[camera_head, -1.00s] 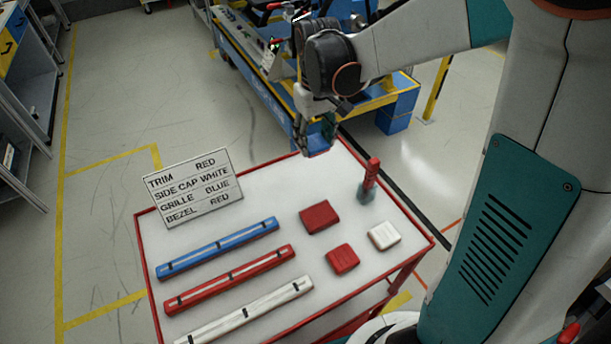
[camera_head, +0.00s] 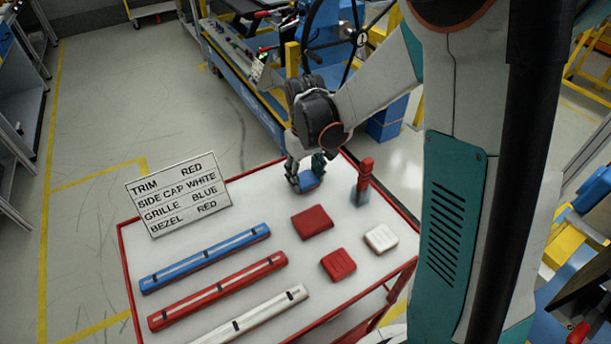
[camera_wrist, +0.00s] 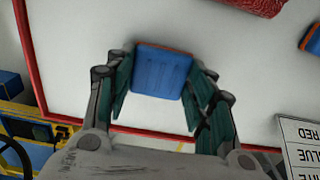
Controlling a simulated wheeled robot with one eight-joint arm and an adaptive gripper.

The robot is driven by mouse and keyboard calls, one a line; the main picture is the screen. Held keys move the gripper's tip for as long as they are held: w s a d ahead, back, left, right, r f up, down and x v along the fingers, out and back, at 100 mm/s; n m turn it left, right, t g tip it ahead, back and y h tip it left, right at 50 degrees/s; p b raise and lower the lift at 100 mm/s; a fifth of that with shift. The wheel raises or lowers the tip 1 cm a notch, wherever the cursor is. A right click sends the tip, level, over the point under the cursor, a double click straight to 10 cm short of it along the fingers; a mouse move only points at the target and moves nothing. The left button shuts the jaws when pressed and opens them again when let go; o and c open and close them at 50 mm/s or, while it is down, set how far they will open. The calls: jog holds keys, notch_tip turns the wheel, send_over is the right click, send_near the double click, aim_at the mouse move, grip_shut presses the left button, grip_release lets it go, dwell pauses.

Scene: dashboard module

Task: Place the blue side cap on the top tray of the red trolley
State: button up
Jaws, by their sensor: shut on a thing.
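In the head view my gripper (camera_head: 305,176) is shut on the blue side cap (camera_head: 308,181), low over the back edge area of the trolley's top tray (camera_head: 262,190). I cannot tell whether the cap touches the tray. The tray is white with a red rim.
Blue, red and white trim strips (camera_head: 218,291) lie at the front left. A red block (camera_head: 312,221), a red cap (camera_head: 338,264), a white cap (camera_head: 381,238) and a red-handled tool (camera_head: 363,180) are on the right. A sign (camera_head: 178,195) stands at the left edge.

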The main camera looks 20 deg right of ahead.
aim_at(306, 179)
jog(key=o, duration=1)
jog(key=shift+f, duration=0.1)
jog(key=shift+o, duration=0.2)
notch_tip(306, 179, up, 13)
jog(key=p, duration=0.4)
jog(key=s+r+m+t, duration=0.1)
jog(key=s+r+t, duration=0.2)
jog(key=s, duration=0.5)
jog(key=s+r+m+t, duration=0.1)
jog(key=s+r+t, duration=0.3)
jog(key=s, duration=0.5)
jog(key=shift+s+r, duration=0.3)
jog(key=shift+r, duration=0.3)
jog(key=shift+d, duration=0.1)
